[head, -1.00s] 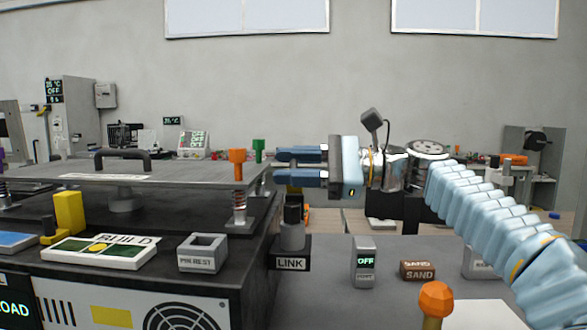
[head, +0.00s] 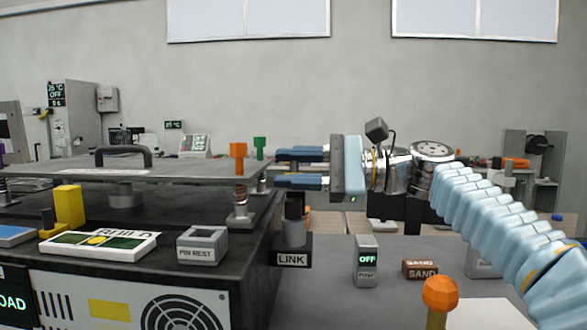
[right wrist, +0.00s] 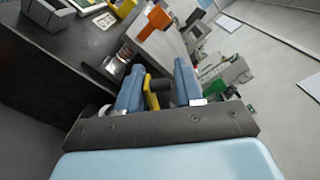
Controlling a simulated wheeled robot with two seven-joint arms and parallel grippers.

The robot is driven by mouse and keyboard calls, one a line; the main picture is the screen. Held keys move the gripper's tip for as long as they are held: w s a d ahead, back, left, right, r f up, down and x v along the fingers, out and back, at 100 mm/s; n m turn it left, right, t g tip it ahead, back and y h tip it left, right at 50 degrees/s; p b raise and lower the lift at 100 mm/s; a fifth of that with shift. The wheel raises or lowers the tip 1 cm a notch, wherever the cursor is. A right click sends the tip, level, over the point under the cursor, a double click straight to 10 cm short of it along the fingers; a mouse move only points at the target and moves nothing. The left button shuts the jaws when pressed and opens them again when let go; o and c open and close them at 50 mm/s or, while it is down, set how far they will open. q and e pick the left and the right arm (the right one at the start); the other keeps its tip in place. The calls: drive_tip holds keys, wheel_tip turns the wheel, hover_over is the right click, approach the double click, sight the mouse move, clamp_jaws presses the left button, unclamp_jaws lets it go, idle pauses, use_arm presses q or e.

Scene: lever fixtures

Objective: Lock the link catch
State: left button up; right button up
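The link catch (head: 293,228) stands at the right side of the black machine, with a dark upright top on a grey post behind a LINK label (head: 292,260). My right gripper (head: 276,167) is above it, fingers pointing left toward the plate's right edge. Its two fingers are apart with a visible gap. In the right wrist view, the gripper (right wrist: 159,66) shows a yellow piece (right wrist: 151,93) and a dark cylinder (right wrist: 164,92) between the fingers. I cannot tell whether the fingers touch either one. My left gripper is out of view.
A grey switch box (head: 366,262), a SAND block (head: 421,271) and an orange knob (head: 440,293) stand on the bench at right.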

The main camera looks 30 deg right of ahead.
drive_tip(key=o, duration=0.3)
drive_tip(key=shift+o, duration=0.2)
drive_tip(key=shift+d, duration=0.1)
drive_tip(key=v, duration=1.3)
drive_tip(key=shift+s+d+p, duration=0.25)
drive_tip(key=shift+p, duration=0.2)
